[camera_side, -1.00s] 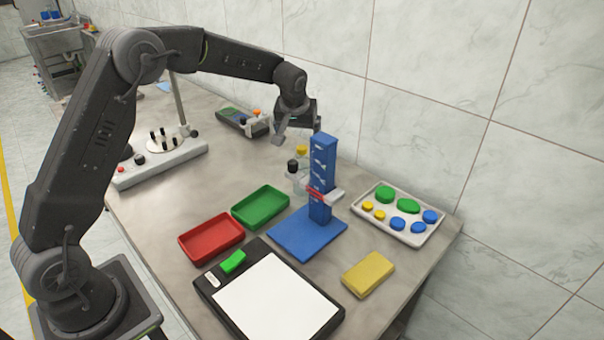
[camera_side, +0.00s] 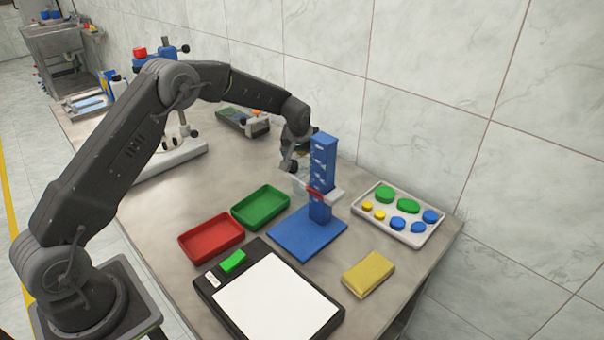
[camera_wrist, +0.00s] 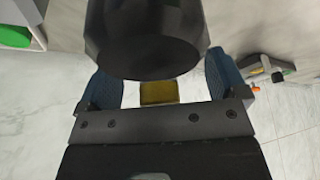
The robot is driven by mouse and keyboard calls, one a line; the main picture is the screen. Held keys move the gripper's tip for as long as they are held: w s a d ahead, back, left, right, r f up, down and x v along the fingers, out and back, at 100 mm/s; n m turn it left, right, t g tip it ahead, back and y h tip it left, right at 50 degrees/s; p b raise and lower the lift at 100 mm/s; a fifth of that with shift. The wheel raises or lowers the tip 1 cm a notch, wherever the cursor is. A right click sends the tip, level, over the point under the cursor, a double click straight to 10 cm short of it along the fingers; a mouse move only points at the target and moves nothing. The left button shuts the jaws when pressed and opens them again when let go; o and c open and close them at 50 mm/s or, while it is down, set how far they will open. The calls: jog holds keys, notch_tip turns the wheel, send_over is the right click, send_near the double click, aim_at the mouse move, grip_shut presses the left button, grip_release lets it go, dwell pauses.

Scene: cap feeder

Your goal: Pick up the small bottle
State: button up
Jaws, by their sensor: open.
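My gripper (camera_side: 291,163) is low behind the left side of the blue tower, over the spot of the small bottles, its jaws open. A clear bottle body (camera_side: 299,184) shows just below it, partly hidden by the gripper and the tower's white arm. The caps are covered in the side view. In the wrist view, the blue-padded fingers stand apart, with a yellow patch (camera_wrist: 160,92) between them, possibly a cap. A large dark cylinder (camera_wrist: 145,45) fills the top of that view; I cannot tell what it is. Contact with a bottle cannot be told.
The blue tower (camera_side: 322,160) with its base stands close by the gripper. Red (camera_side: 211,238) and green (camera_side: 260,207) trays lie in front, left of it. A white tray of caps (camera_side: 408,236) is at right. A yellow block (camera_side: 368,273) and a black-framed white pad (camera_side: 278,299) lie nearer.

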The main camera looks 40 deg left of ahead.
jog(key=c, duration=1.4)
jog(key=shift+r, duration=0.1)
jog(key=shift+c, duration=0.2)
jog(key=shift+r, duration=0.1)
